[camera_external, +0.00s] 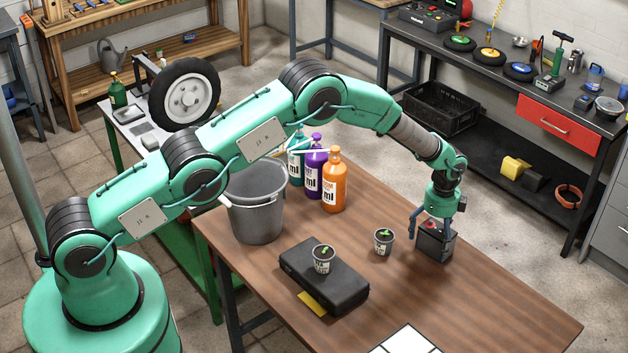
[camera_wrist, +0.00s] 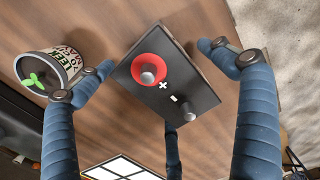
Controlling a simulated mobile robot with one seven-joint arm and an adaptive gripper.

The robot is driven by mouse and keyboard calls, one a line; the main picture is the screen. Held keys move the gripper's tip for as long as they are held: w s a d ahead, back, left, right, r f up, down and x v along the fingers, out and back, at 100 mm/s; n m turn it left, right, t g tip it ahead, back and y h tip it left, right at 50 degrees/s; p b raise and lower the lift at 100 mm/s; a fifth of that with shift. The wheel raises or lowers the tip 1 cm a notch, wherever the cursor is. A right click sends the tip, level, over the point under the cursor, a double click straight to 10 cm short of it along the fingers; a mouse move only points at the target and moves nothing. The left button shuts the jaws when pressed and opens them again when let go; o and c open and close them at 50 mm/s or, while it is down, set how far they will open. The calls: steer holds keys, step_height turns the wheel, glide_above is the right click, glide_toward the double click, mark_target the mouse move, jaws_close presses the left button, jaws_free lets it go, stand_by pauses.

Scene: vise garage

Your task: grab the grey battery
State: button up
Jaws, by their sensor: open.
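The grey battery (camera_external: 434,242) stands on the wooden table near its right edge. In the wrist view the top of the battery (camera_wrist: 166,92) shows a red ring around one post, a second bare post, and plus and minus marks. My gripper (camera_external: 432,222) is right above and around the battery, pointing down. In the wrist view my gripper (camera_wrist: 160,65) is open, with one blue finger to the left of the battery, one to the right and a third below it. The two upper fingertips look apart from the battery's sides.
A small potted plant (camera_external: 383,241) stands just left of the battery; its pot (camera_wrist: 50,68) is close to the left finger. A black case (camera_external: 325,277) with another pot on it, a grey bucket (camera_external: 256,205) and several bottles (camera_external: 334,182) stand further left. A white tiled panel (camera_external: 405,341) lies at the front.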

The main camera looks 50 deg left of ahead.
mark_target(436, 231)
stand_by(0.3)
steer(key=c, duration=2)
steer(key=shift+w+r, duration=0.1)
steer(key=shift+c, duration=0.3)
steer(key=shift+r, duration=0.1)
steer(key=shift+r, duration=4.9)
